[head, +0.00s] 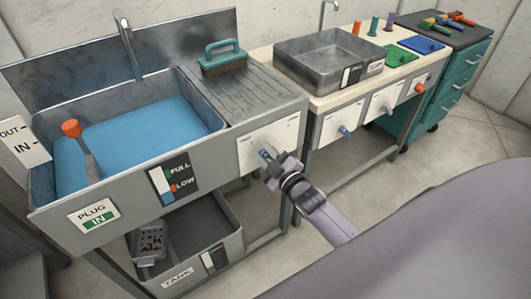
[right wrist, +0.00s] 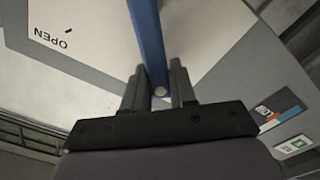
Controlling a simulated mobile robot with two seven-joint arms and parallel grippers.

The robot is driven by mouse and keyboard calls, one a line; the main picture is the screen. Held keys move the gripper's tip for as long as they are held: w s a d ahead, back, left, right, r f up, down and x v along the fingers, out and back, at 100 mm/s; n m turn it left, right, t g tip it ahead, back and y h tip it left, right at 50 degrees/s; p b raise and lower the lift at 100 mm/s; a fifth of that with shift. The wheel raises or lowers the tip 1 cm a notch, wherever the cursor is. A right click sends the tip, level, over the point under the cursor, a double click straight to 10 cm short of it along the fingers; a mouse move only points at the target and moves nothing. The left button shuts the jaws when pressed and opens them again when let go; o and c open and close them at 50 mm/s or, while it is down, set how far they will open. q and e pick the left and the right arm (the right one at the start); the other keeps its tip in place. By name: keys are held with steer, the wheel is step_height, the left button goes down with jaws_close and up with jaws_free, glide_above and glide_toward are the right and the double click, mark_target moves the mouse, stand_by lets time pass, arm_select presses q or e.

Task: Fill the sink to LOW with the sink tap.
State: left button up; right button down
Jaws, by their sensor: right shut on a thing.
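The grey sink (head: 50,190) at the left holds blue water (head: 150,135) across its floor. The sink tap spout (head: 124,35) arches over its back edge. The blue tap lever (head: 265,151) sits on a white panel (head: 284,140) right of the gauge. My right gripper (head: 275,163) is shut on that lever. The right wrist view shows the blue lever (right wrist: 148,45) between the fingers (right wrist: 160,88). My left gripper is not in view.
An orange-topped plug handle (head: 72,129) stands in the sink, above a sign (head: 95,215) reading PLUG IN. A green-handled brush (head: 222,55) lies on the drainboard. A tank (head: 215,262) sits below. A second basin (head: 300,65) and teal drawers (head: 440,90) stand at the right.

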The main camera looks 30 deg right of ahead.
steer(key=shift+f, duration=0.15)
steer(key=c, duration=1)
jaws_free()
steer(key=shift+s, duration=0.15)
steer(key=s, duration=0.7)
steer(key=shift+d, duration=0.25)
